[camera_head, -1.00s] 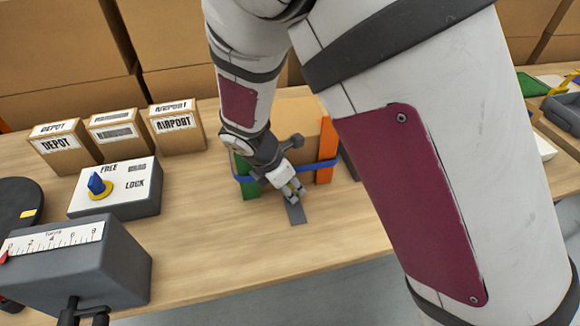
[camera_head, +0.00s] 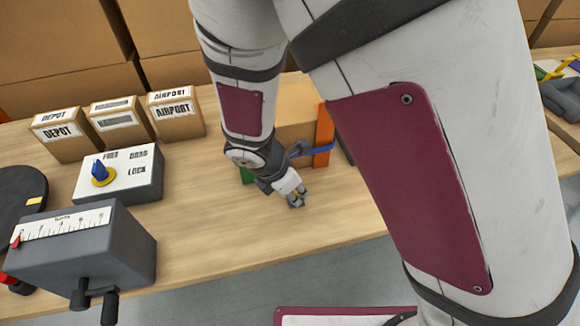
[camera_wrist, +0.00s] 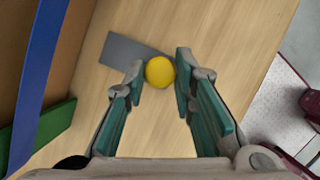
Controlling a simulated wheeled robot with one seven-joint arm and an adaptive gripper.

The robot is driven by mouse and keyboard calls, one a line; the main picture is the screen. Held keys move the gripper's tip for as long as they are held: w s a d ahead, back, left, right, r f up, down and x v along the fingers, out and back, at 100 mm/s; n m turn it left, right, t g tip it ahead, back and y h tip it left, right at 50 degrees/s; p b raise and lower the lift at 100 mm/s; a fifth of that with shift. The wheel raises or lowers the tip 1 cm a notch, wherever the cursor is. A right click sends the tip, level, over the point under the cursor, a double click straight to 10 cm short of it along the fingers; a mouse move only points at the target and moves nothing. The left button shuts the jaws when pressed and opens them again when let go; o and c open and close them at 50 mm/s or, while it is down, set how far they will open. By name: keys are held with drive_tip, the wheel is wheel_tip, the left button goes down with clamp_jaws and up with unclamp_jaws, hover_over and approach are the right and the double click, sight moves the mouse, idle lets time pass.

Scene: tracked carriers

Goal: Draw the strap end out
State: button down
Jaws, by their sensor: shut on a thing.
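My gripper (camera_head: 296,204) is low over the table in front of a strapped carton (camera_head: 295,132). In the wrist view my gripper (camera_wrist: 159,74) has its fingertips on both sides of a round yellow knob (camera_wrist: 160,72), shut on it. A blue strap (camera_head: 318,144) runs around the carton over an orange corner piece (camera_head: 323,135) and a green one (camera_head: 247,175). The strap also shows at the left of the wrist view (camera_wrist: 38,75). Whether the knob joins the strap cannot be seen. A flat grey plate (camera_wrist: 128,50) lies beyond the fingertips.
A panel with a blue pointer knob (camera_head: 100,168) and FREE, DRAG and LOCK labels stands left. A grey crank box (camera_head: 95,255) with a scale is nearer. Small DEPOT and AIRPORT cartons (camera_head: 62,136) stand behind. Bare table (camera_head: 215,225) lies between, ending at the front edge.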

drive_tip(key=shift+s+d, duration=0.15)
drive_tip(key=shift+s, duration=0.1)
drive_tip(key=c, duration=1.6)
unclamp_jaws()
drive_tip(key=shift+c, duration=0.2)
drive_tip(key=shift+a+r, duration=0.25)
drive_tip(key=shift+r, duration=0.2)
drive_tip(key=v, duration=1.1)
drive_tip(key=shift+s+d+r, duration=0.1)
